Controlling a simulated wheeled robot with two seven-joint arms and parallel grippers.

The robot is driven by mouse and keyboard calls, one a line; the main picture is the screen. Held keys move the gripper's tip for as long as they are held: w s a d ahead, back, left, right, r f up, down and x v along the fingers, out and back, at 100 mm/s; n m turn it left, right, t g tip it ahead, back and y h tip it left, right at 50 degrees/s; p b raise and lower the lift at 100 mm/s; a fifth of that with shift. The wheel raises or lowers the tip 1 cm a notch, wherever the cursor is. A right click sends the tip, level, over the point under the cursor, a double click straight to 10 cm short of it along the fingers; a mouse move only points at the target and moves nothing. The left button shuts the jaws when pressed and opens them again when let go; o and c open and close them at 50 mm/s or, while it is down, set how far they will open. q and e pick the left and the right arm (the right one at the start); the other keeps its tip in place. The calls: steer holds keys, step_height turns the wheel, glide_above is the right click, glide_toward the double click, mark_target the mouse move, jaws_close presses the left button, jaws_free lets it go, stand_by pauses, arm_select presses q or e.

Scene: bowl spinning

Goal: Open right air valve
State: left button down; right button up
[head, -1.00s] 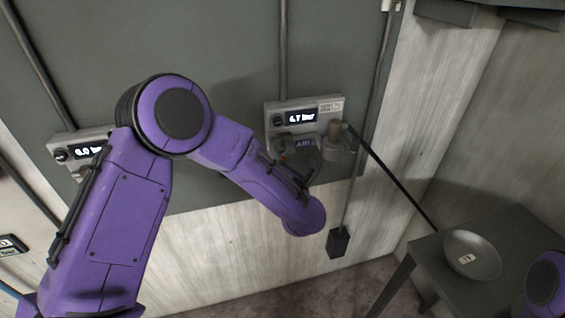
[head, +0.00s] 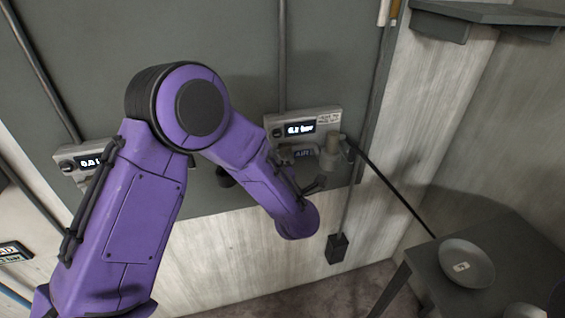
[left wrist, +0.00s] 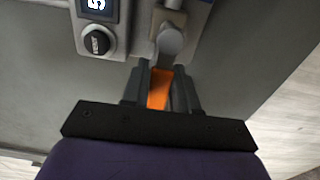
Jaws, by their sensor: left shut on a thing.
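The right air panel (head: 304,125) is a pale grey box on the dark wall, with a small lit display; its digits are blurred. My left arm reaches across to it, and the forearm hides most of the gripper in the head view. In the left wrist view, my left gripper (left wrist: 160,92) is shut on an orange valve handle (left wrist: 158,88) below a grey valve fitting (left wrist: 171,40). A black knob (left wrist: 97,41) sits to the left of it, under the display. My right gripper is not in view.
A second panel (head: 70,160) is on the wall at left, partly behind my arm. A dark table (head: 430,270) at lower right bears a grey bowl (head: 466,263). A thin black rod (head: 395,187) slants from the panel towards the table.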

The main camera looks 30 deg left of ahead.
arm_select(q)
steer(key=shift+r, duration=0.1)
stand_by(0.5)
steer(key=c, duration=1)
jaws_free()
steer(key=shift+o, duration=0.2)
steer(key=b+v, duration=0.3)
steer(key=v, duration=0.7)
steer(key=shift+s+d, duration=0.15)
steer(key=shift+s, duration=0.05)
